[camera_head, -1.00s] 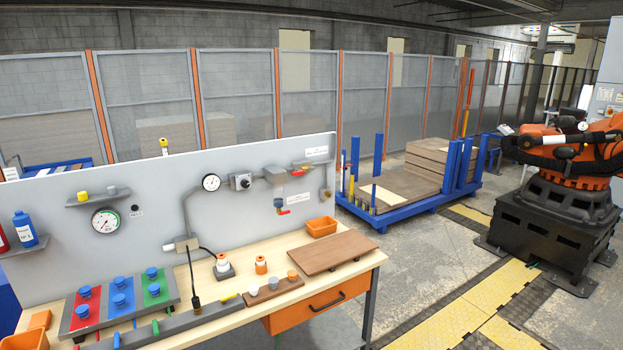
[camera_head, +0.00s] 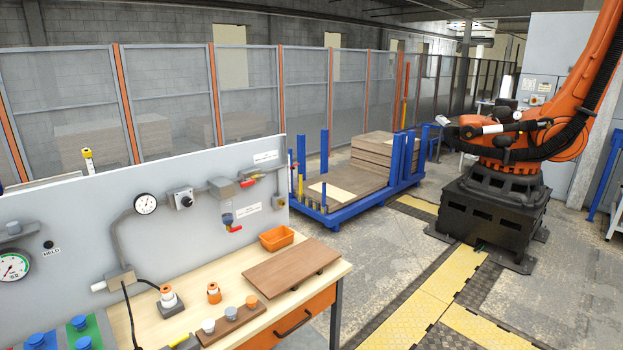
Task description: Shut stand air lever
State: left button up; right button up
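The grey stand panel (camera_head: 85,215) rises behind the workbench at the left. A grey pipe runs along it past a round gauge (camera_head: 146,204) and a small box with a knob (camera_head: 181,198). At its right end are two red levers: an upper one (camera_head: 249,182) on the pipe and a lower one (camera_head: 235,229) under a small blue-grey fitting. I cannot read the labels beside them, so I cannot tell which is the air lever. Neither of my grippers is in view.
The workbench (camera_head: 228,267) holds an orange bin (camera_head: 276,238), a brown board (camera_head: 291,266) and small capped parts. Behind stands a blue rack (camera_head: 345,213) with stacked boards. A large orange robot arm (camera_head: 530,150) stands at the right. Open floor lies right of the bench.

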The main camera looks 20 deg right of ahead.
aim_at(252, 182)
jog(key=z, duration=0.35)
jog(key=i, duration=1)
jog(key=u, duration=0.15)
